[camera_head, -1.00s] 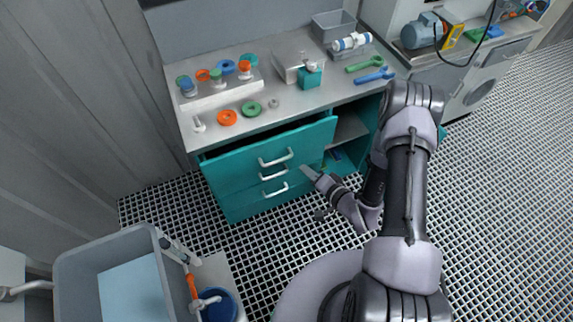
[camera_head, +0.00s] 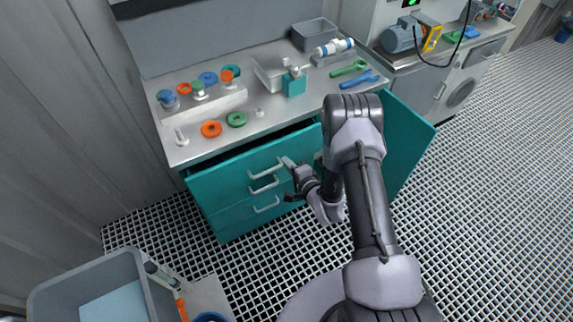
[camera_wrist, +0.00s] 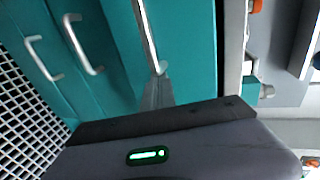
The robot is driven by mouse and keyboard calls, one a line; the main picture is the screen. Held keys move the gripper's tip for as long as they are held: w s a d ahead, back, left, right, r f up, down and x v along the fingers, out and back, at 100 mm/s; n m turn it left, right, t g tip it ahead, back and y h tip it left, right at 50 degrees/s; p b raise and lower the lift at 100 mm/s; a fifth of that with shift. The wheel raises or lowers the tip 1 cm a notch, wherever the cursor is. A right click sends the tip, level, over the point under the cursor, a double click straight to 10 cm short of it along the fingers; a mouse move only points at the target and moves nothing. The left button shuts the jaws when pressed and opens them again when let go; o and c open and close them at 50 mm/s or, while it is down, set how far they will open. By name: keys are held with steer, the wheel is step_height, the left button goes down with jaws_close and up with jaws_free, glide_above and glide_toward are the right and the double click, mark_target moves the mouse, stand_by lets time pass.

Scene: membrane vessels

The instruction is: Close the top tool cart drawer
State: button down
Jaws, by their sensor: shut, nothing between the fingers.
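The teal top drawer (camera_head: 235,172) of the tool cart stands partly pulled out, with a dark gap between its upper edge and the countertop. Its pale bar handle (camera_head: 267,171) faces me, and also shows in the wrist view (camera_wrist: 146,35). My gripper (camera_head: 288,162) is shut and empty, with its tips at the right end of this handle, against or very close to the drawer front. In the wrist view the narrow fingers (camera_wrist: 158,90) point at the teal front beside the handle's end. I cannot tell whether they touch it.
Lower drawers with handles (camera_head: 266,207) sit beneath. A teal cabinet door (camera_head: 405,145) stands open right of my arm. The countertop (camera_head: 265,105) holds rings, wrenches and boxes. A grey bin (camera_head: 95,290) stands at the lower left. Grating floor lies clear in front.

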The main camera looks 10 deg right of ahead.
mark_target(282, 156)
steer(key=shift+w+a, duration=0.15)
steer(key=shift+w, duration=0.15)
steer(key=b+x, duration=0.1)
steer(key=x, duration=0.2)
steer(key=shift+w+a+r+b, duration=0.1)
steer(key=shift+w+r+b, duration=0.2)
steer(key=shift+w+b, duration=0.15)
steer(key=shift+w+a+r, duration=0.1)
steer(key=shift+w, duration=0.2)
steer(key=shift+r, duration=0.25)
steer(key=shift+w, duration=0.1)
